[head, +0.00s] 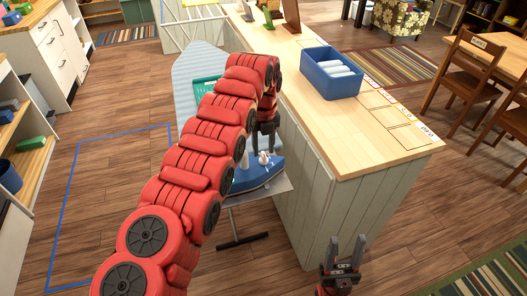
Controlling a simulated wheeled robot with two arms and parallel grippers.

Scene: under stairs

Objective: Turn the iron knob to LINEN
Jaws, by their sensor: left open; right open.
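A blue and white iron (258,178) stands on the near end of the ironing board (196,62), partly behind my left arm. A small pale knob (264,158) shows on top of the iron. My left gripper (263,146) points down just above the knob, its dark fingers apart. I cannot tell whether they touch or straddle the knob. The knob's markings are too small to read. My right gripper (345,248) is open and empty, low at the front, right of the board and before the counter's end.
A wooden counter (400,150) stands right of the board, with a blue bin of white rolls (331,75) on it. A teal cloth (198,92) lies on the board. Shelves (25,150) stand at left. Wooden chairs (472,70) stand at right. The floor at left is clear.

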